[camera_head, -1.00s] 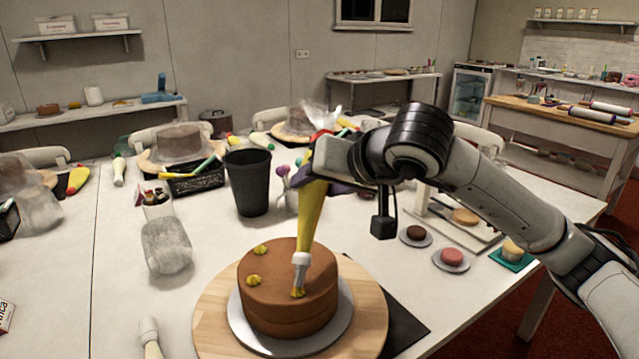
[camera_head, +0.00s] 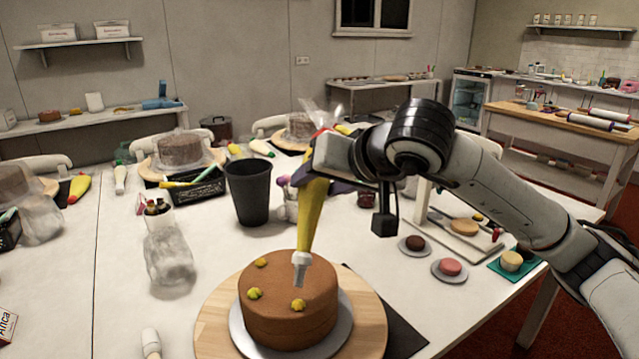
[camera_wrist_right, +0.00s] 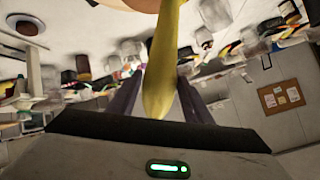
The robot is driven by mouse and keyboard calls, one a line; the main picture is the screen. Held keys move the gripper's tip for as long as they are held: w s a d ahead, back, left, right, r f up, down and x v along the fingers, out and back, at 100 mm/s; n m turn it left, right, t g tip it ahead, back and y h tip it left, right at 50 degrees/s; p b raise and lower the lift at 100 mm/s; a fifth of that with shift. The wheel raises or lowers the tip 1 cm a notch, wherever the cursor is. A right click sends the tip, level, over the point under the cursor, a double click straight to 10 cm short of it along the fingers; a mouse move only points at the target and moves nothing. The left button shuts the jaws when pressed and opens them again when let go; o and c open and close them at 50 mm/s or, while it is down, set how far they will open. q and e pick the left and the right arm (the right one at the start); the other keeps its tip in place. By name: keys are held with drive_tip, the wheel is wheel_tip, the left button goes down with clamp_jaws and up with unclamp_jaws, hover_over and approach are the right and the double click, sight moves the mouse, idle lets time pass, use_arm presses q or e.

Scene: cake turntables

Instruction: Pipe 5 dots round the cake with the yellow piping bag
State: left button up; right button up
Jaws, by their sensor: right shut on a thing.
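The brown cake (camera_head: 280,318) sits on a white plate (camera_head: 243,340) on a round wooden turntable (camera_head: 368,325). Three yellow dots show on its top: one at the back (camera_head: 261,262), one at the left (camera_head: 254,293) and one at the front right (camera_head: 298,305). My right gripper (camera_head: 318,180) is shut on the yellow piping bag (camera_head: 310,220), which hangs tip down over the cake. Its metal nozzle (camera_head: 301,265) appears slightly above the cake top, apart from the front dot. The bag also shows between the fingers in the right wrist view (camera_wrist_right: 162,75). My left gripper is not in view.
A black cup (camera_head: 250,190) stands behind the cake. Small cakes on saucers, one pink (camera_head: 450,268), stand at the right by a board (camera_head: 465,235). A clear bag-like item (camera_head: 170,255) lies at the left. Other cakes (camera_head: 180,150) stand farther back.

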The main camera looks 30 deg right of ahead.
use_arm(q)
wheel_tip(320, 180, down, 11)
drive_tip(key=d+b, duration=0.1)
drive_tip(key=b, duration=1.6)
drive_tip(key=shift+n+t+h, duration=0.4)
use_arm(e)
drive_tip(key=s+d+f+m+t+h, duration=0.1)
drive_tip(key=s+d+f+m+t, duration=0.1)
drive_tip(key=d, duration=0.3)
drive_tip(key=s+d+f+m+t+h, duration=0.1)
drive_tip(key=s+d+f+m+h, duration=0.1)
drive_tip(key=d, duration=0.3)
drive_tip(key=shift+s+d+f+m+t, duration=0.2)
drive_tip(key=shift+m+t, duration=0.2)
drive_tip(key=shift+m, duration=0.1)
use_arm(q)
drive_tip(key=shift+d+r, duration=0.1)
use_arm(e)
drive_tip(key=shift+c, duration=0.2)
drive_tip(key=c, duration=0.3)
drive_tip(key=shift+c, duration=0.2)
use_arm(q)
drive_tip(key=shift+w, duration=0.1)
use_arm(e)
drive_tip(key=shift+r, duration=0.1)
